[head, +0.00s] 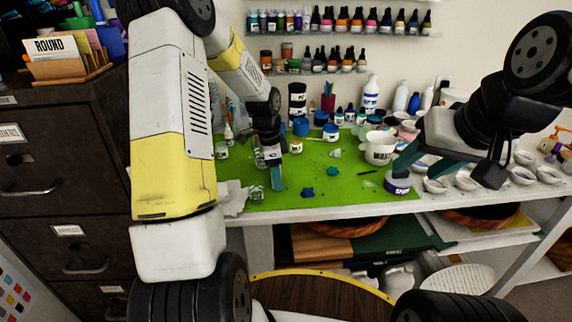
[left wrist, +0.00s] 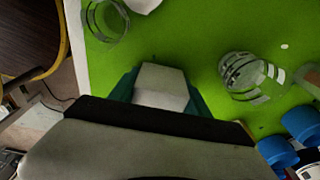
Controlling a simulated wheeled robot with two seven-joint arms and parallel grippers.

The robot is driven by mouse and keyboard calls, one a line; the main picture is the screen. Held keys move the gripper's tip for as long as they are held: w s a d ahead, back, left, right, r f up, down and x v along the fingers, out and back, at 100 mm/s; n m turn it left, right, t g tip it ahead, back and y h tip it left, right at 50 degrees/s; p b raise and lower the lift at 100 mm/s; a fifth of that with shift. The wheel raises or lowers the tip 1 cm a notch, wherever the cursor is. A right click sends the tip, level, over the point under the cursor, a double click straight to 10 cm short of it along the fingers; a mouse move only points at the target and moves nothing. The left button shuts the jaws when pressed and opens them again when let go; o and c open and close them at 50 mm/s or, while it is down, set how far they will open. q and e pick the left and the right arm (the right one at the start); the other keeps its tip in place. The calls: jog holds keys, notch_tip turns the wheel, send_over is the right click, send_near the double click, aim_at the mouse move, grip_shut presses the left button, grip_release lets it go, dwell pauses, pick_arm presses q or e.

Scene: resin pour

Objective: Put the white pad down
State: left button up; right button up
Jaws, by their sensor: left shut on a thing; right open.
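My left gripper (head: 276,182) is low over the green mat, near its left part. In the left wrist view, the left gripper (left wrist: 160,92) is shut on the white pad (left wrist: 160,78), a pale block between its teal fingers. I cannot tell whether the pad touches the mat. In the head view the pad is not clearly seen, hidden by the gripper. My right gripper (head: 448,165) is open and empty above the table's right part, one finger close to a purple-labelled jar (head: 397,184).
The green mat (head: 340,188) has bare room in front. Clear glasses (left wrist: 106,20) (left wrist: 248,78) stand on either side of the left gripper. A crumpled white sheet (head: 233,198) lies at the mat's left edge. A white cup (head: 379,149), blue-lidded jars and small bowls stand behind and right.

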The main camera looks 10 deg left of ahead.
pick_arm(q)
jog(key=shift+f, duration=0.25)
